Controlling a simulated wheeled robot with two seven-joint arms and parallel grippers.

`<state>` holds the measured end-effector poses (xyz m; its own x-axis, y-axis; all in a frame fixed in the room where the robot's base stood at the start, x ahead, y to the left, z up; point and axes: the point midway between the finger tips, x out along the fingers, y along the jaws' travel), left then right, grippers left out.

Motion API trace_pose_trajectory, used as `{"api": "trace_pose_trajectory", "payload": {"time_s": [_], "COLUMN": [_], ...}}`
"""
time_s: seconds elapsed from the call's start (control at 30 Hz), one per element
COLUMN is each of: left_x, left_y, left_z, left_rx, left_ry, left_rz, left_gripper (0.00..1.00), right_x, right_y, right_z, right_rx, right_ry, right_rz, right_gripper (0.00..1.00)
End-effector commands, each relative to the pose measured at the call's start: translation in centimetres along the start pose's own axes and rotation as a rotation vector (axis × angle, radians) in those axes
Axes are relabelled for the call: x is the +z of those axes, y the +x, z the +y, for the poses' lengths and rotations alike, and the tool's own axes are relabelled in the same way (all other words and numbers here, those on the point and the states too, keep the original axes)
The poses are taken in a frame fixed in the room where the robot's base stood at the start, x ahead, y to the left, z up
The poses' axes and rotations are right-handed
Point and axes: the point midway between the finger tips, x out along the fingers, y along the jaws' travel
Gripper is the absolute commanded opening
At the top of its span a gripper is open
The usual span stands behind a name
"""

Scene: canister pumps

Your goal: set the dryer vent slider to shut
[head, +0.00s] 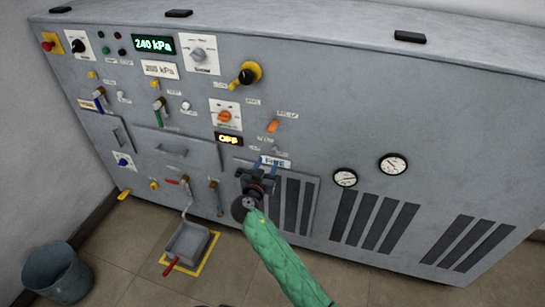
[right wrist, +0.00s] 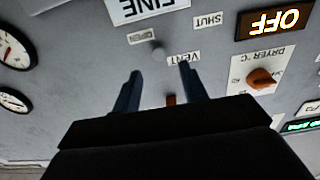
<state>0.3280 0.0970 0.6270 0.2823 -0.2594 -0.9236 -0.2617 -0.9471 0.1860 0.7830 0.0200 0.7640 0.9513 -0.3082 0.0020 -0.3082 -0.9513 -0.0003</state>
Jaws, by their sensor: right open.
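The dryer vent slider shows in the right wrist view as a small grey knob (right wrist: 157,50) on the grey panel. That view is upside down. The knob sits beside the OPEN label (right wrist: 142,37) and apart from the SHUT label (right wrist: 208,20); the VENT label (right wrist: 183,58) is close by. My right gripper (right wrist: 160,78) is open and empty, its two blue fingers pointing at the panel with the knob between their lines, not visibly touched. In the head view my right gripper (head: 265,168) is in front of the FINE label; the slider is too small to tell there. My left gripper is out of view.
An OFF display (head: 229,139) and an orange dryer knob (head: 224,116) are left of the gripper. An orange switch (head: 272,126) is above it. Two gauges (head: 369,170) are to the right. A grey tray (head: 187,242) and a bucket (head: 57,273) are low at left.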

Motion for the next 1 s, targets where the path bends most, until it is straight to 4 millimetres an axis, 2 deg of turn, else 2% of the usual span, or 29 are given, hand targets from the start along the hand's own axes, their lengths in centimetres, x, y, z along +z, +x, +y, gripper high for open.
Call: {"api": "trace_pose_trajectory", "payload": {"time_s": [0.1, 0.3, 0.5, 0.77, 1.0], "left_x": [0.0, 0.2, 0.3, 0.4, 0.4], "left_y": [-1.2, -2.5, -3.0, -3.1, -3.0], "left_z": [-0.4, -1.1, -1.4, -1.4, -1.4], "left_rx": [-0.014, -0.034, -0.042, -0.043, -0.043], "left_ry": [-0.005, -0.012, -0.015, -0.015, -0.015], "left_rz": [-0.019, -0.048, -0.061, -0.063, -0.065], "left_gripper": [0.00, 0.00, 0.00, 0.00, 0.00], "right_x": [-0.3, -0.2, 0.0, 0.1, 0.1], "right_y": [2.0, 4.4, 5.5, 5.6, 5.6], "right_z": [0.1, 0.0, 0.0, 0.1, 0.1], "right_rx": [0.000, -0.001, -0.001, -0.001, -0.001], "right_ry": [-0.003, -0.002, -0.002, -0.001, -0.001], "right_rz": [0.001, -0.001, -0.002, -0.002, -0.003], "right_gripper": [0.43, 0.43, 0.43, 0.43, 0.00]}}
